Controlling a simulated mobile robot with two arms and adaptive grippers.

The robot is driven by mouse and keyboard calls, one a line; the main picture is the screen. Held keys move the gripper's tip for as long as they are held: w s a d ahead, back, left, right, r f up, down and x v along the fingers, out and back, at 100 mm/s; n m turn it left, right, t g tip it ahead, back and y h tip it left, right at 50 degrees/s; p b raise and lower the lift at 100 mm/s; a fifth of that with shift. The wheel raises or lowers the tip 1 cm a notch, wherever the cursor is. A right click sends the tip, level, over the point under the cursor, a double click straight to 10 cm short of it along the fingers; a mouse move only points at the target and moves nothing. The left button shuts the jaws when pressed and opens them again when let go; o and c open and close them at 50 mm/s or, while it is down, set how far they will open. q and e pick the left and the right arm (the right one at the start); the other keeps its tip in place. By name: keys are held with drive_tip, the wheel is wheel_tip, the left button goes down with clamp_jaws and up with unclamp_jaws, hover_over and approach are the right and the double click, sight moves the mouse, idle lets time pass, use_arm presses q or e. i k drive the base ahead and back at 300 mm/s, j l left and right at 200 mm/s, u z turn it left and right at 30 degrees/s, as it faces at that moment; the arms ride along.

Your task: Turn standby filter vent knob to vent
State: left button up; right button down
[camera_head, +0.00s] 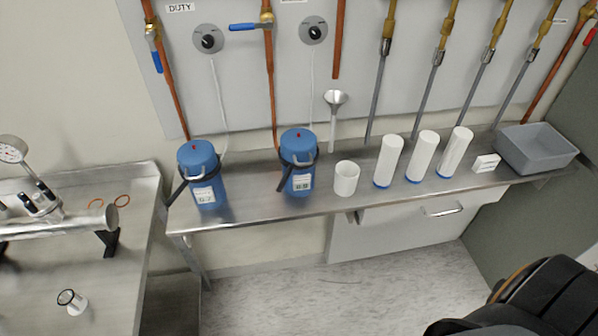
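Two round dark knobs on pale round plates sit on the grey wall panel. The left knob (208,41) is beside a label reading DUTY. The right knob (314,33) is under a label cut off by the top edge, so I cannot read whether it says standby. Each knob's pointer is too small to read for certain. A thin clear tube runs down from each knob plate. Below them, two blue canisters, the left one (203,177) and the right one (298,163), stand upright on the steel shelf. Neither gripper shows, and nothing visible touches the knobs.
Blue-handled valves (245,27) and copper pipes line the panel. A steel bench (130,225) stands left. Floor (330,300) is partly clear.

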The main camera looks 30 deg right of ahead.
sight(315, 32)
drive_tip(key=z, duration=1)
